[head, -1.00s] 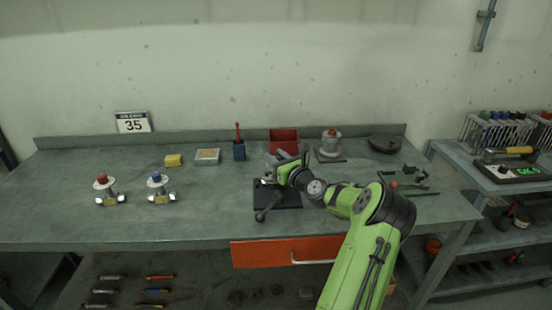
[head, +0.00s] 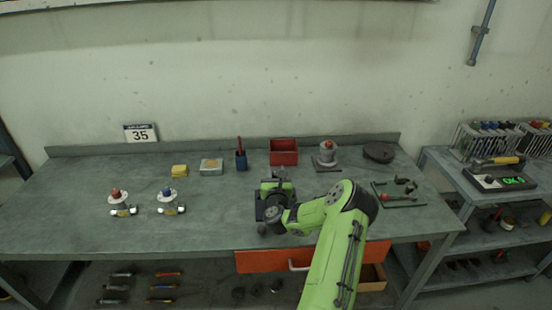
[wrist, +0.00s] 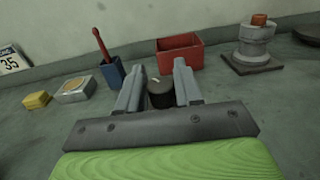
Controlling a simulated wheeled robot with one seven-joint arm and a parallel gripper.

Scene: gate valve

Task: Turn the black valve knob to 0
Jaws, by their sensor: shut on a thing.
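The black valve knob (wrist: 160,95) is a short dark cylinder with a small pale mark on top. In the wrist view it sits between the two grey fingers of my gripper (wrist: 159,90), which are closed on its sides. In the head view my gripper (head: 277,182) is over the dark base plate (head: 262,210) at the middle of the bench, and my arm hides most of the knob and plate. I cannot read any scale around the knob.
A yellow block (head: 180,171), blue holder (head: 240,160), red bin (head: 284,152) and grey flanged part (head: 327,156) line the back. An orange drawer (head: 262,262) is below.

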